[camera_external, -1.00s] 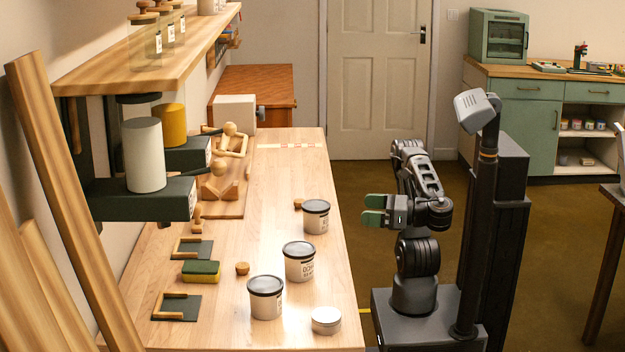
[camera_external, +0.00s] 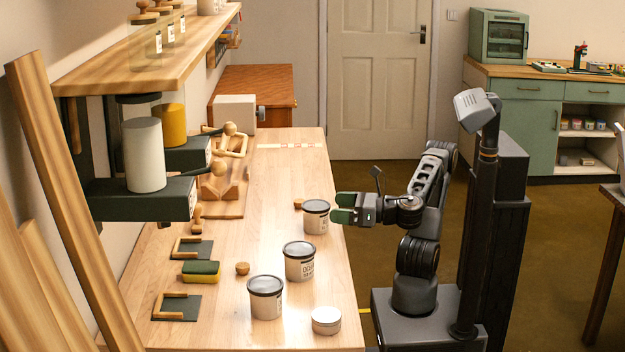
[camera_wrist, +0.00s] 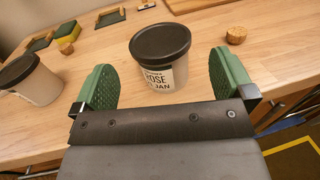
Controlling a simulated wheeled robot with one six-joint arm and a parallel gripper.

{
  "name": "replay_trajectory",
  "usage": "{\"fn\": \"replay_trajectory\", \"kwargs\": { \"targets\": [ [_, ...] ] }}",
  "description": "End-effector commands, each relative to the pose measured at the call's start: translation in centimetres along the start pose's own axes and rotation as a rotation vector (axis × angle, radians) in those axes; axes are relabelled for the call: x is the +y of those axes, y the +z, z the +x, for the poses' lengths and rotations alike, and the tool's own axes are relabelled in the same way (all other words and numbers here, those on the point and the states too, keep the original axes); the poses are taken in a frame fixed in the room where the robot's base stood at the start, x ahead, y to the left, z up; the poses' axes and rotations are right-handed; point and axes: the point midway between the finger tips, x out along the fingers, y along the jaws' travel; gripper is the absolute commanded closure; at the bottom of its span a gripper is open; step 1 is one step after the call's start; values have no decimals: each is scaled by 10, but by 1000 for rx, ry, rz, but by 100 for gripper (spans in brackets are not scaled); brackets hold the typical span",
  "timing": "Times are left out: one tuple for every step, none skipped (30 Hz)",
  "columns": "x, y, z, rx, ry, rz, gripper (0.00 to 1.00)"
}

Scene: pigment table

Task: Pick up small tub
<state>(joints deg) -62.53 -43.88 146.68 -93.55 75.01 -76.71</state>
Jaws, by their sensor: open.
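A small white tub with a dark lid (camera_external: 316,217) stands upright near the table's right edge in the external view. It also shows in the wrist view (camera_wrist: 160,62), ahead of my fingers, with a label reading "ROSE" and "JAN". My gripper (camera_external: 343,208) has green finger pads and is just right of this tub, level with its upper part. In the wrist view the pads of my gripper (camera_wrist: 165,85) are apart, with nothing held between them. The middle tub (camera_external: 299,262) and the nearest tub (camera_external: 266,298) stand closer to the camera, with similar dark lids.
A low white-lidded jar (camera_external: 326,320) stands at the near edge. A cork (camera_external: 242,268), a green and yellow sponge (camera_external: 201,271) and small dark plates with wooden pieces lie to the left. The far tabletop is mostly clear.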

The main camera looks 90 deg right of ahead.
Motion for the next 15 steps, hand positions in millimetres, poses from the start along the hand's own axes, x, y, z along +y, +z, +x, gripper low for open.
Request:
{"fn": "replay_trajectory", "kwargs": {
  "targets": [
    [-1,1,4,0,-6,-2,0],
    [-1,0,7,1,-6,-3,0],
    [-1,0,11,2,-8,-3,0],
    [-1,0,14,2,-8,-3,0],
    [-1,0,18,1,-8,-3,0],
    [0,0,22,1,-9,-3,0],
    [0,0,25,2,-8,-3,0],
    [0,0,28,2,-8,-3,0],
    [0,-2,32,1,-8,-2,0],
    [0,-2,35,1,-6,-1,0],
    [0,-2,38,1,-7,-1,0],
    [1,-2,40,2,-5,-1,0],
    [0,-2,42,2,-5,-1,0],
    [0,-2,44,1,-5,-1,0],
    [1,-2,46,1,-3,-1,0]
  ]
}}
